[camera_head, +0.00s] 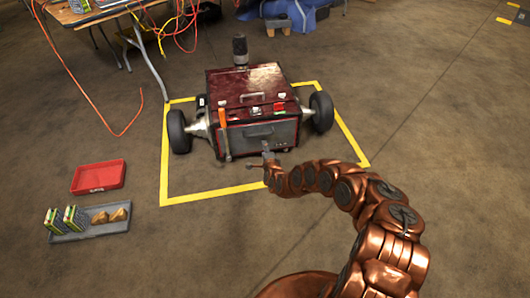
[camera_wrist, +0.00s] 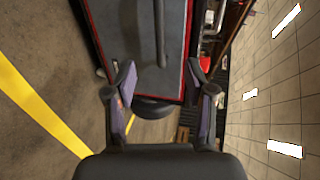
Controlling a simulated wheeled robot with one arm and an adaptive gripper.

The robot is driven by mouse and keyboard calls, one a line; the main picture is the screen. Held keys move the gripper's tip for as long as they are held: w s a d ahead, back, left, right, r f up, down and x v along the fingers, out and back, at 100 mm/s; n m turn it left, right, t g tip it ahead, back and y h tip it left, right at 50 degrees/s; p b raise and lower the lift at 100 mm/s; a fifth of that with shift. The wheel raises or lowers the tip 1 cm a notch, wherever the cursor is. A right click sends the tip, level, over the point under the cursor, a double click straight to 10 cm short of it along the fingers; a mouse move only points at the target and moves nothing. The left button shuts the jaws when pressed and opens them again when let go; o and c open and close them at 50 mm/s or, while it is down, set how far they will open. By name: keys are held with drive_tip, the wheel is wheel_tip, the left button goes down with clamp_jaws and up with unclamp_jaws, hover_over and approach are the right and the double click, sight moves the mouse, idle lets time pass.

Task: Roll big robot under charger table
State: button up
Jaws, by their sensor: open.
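The big robot (camera_head: 252,92), a dark red box with a grey front panel and two black wheels, stands inside a yellow floor square. Its front handle (camera_head: 258,132) faces my arm. My gripper (camera_head: 265,152) is just in front of that panel. In the wrist view my gripper (camera_wrist: 160,75) is open and empty. The handle (camera_wrist: 161,35) is a dark bar ahead, lined up between the fingers and apparently not between them. The charger table (camera_head: 98,17), with a light wooden top and thin metal legs, is partly visible at the top left.
Orange cables hang from the table, and one cable (camera_head: 115,134) lies on the floor left of the square. A red tray (camera_head: 98,177) and a grey tray (camera_head: 92,236) with several parts lie on the left floor. A blue object (camera_head: 308,15) is behind. Floor on the right is clear.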

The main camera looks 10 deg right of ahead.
sight(260, 134)
drive_tip(key=shift+b+x, duration=6.45)
drive_tip(key=shift+x, duration=0.35)
clamp_jaws()
